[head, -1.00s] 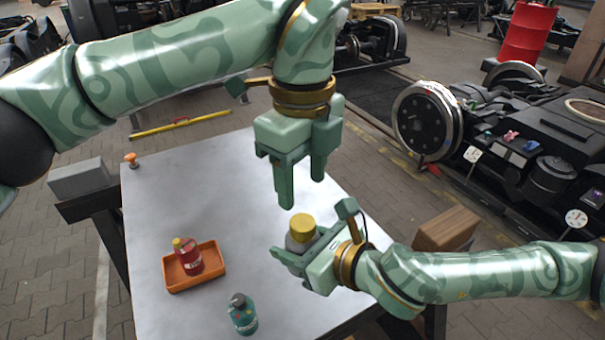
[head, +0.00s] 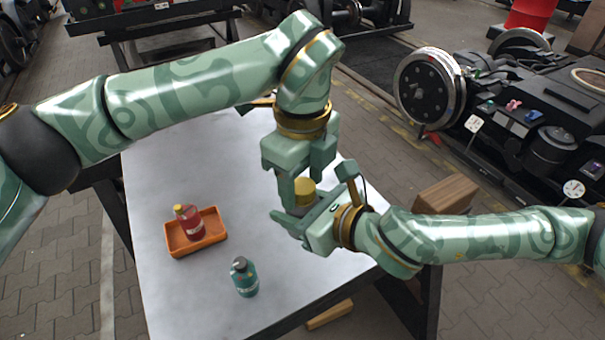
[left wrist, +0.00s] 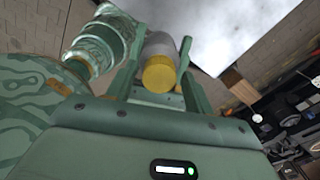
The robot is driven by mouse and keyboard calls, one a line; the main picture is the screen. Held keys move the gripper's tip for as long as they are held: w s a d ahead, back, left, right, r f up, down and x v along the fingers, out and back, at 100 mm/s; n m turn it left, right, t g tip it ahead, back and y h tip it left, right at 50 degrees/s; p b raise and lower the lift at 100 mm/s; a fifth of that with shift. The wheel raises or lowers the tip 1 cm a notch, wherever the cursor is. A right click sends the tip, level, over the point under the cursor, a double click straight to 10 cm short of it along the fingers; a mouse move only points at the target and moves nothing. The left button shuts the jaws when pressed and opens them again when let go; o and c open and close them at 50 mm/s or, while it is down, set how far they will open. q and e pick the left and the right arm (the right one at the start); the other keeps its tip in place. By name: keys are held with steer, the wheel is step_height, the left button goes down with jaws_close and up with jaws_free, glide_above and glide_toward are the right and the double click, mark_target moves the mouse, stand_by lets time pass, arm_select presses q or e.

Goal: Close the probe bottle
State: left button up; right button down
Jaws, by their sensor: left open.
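The probe bottle, which I take to be the grey one, has a wide yellow cap (head: 304,188) on its top. It is upright above the table's right side, mostly hidden by the grippers. My right gripper (head: 297,212) is shut around the bottle's body. My left gripper (head: 301,187) points down from above, open, with its fingers on either side of the cap; I cannot tell whether they touch it. In the left wrist view the cap (left wrist: 159,73) and grey bottle body (left wrist: 160,44) lie between the left fingers.
A red bottle (head: 190,224) with a yellow cap stands in an orange tray (head: 180,250) on the grey table (head: 190,300). A teal bottle (head: 245,280) stands nearer the front. A wooden block (head: 446,194) is right of the table, with a black bogie (head: 520,125) beyond.

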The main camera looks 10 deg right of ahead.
arm_select(q)
steer(key=c, duration=1)
steer(key=m, duration=0.2)
steer(key=shift+m, duration=0.3)
steer(key=m, duration=0.4)
steer(key=o, duration=1.1)
steer(key=shift+r, duration=2.25)
